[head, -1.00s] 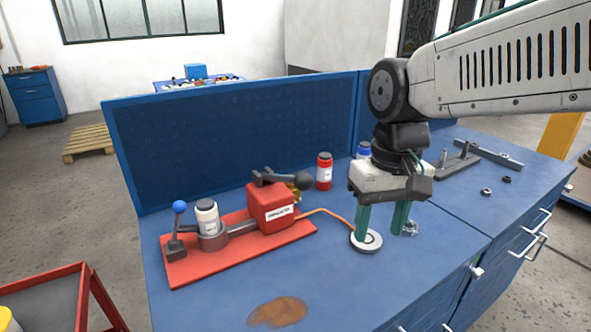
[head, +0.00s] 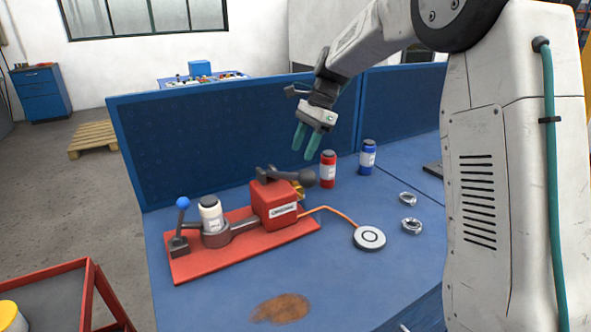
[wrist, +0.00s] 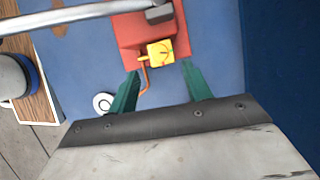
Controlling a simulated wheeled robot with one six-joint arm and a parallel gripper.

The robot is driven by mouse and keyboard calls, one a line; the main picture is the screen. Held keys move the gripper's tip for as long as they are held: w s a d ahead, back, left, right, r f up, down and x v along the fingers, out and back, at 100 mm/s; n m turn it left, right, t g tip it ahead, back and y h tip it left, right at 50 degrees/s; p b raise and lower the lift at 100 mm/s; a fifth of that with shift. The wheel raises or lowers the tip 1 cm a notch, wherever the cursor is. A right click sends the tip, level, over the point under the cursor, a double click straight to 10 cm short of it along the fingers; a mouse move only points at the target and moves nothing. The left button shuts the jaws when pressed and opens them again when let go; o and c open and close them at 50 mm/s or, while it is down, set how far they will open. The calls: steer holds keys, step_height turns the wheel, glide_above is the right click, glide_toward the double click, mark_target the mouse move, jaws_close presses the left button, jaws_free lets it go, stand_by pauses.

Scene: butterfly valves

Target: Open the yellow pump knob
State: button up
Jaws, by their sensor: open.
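The yellow pump knob (wrist: 160,53) shows in the wrist view on the end of the red pump box, between and just beyond my fingertips. In the head view only a little of the yellow knob (head: 298,190) shows, behind the red pump box (head: 274,204) and below the black lever (head: 287,175). The pump stands on a red base plate (head: 190,266). My gripper (head: 304,155) is open and empty, with green fingers pointing down, above and behind the pump box. My gripper also shows in the wrist view (wrist: 160,80), its two fingers spread on either side of the knob.
A red bottle (head: 328,169) and a blue bottle (head: 368,156) stand right of the pump. An orange cable runs to a round white disc (head: 369,238). Metal rings (head: 411,226) lie farther right. A blue back panel (head: 150,160) rises behind. The front of the bench has a brown stain (head: 281,308).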

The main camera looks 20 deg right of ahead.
steer(key=x, duration=0.7)
